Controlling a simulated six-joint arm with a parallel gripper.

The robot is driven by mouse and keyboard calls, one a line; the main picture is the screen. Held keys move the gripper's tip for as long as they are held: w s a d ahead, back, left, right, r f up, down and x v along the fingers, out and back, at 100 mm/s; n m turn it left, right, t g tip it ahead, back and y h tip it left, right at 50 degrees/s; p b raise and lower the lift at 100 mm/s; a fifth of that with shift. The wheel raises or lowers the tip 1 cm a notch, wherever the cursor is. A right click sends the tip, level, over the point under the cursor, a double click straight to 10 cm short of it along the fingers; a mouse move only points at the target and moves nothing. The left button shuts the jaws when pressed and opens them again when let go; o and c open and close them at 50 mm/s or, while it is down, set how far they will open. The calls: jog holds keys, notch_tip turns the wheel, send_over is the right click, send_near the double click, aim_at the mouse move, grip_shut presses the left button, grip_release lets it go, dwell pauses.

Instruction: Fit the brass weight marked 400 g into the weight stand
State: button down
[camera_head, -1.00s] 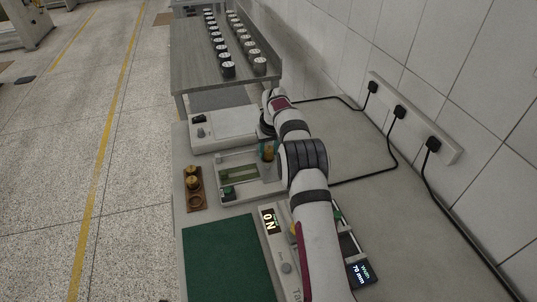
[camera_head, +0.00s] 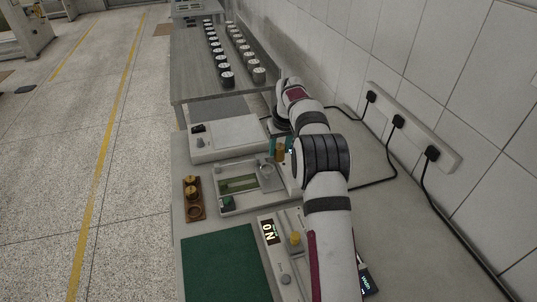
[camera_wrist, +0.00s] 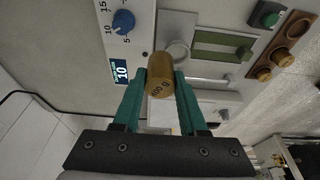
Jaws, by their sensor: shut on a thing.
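My gripper (camera_wrist: 160,85) is shut on a brass weight (camera_wrist: 160,78), a small cylinder between the teal fingers; its end marking appears to read 400 g. In the head view my gripper (camera_head: 281,149) and the weight sit partly behind my arm, right of the round metal disc on the green-strip device. The wooden weight stand (camera_head: 202,213) is at the left, holding two brass weights (camera_head: 191,187) in its far places; its nearest place is an empty round socket. The stand (camera_wrist: 305,18) also shows at upper right in the wrist view, apart from the gripper.
The device with a green strip (camera_head: 237,185) lies between gripper and stand. A white box (camera_head: 228,137) with a knob stands behind it. A green mat (camera_head: 225,262) and a device with a display (camera_head: 269,232) are nearer. Cables run to a wall socket strip (camera_head: 415,125).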

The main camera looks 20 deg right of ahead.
jog(key=s+d+r, duration=0.5)
jog(key=d, duration=0.1)
jog(key=a+f+n, duration=0.2)
jog(key=a+f, duration=0.2)
jog(key=a, duration=0.7)
jog(key=w+a+f+n+y, duration=0.1)
jog(key=a+f, duration=0.3)
jog(key=a, duration=0.7)
jog(key=a+f+n, duration=0.2)
jog(key=a+f, duration=0.2)
jog(key=a, duration=0.7)
jog(key=shift+w+a+f+n, duration=0.15)
jog(key=shift+a+n, duration=0.1)
jog(key=shift+n, duration=0.05)
jog(key=shift+a+f+y, duration=0.2)
jog(key=shift+f+y, duration=0.1)
jog(key=shift+f, duration=1.8)
jog(key=shift+f, duration=0.1)
jog(key=shift+c, duration=2.2)
grip_release()
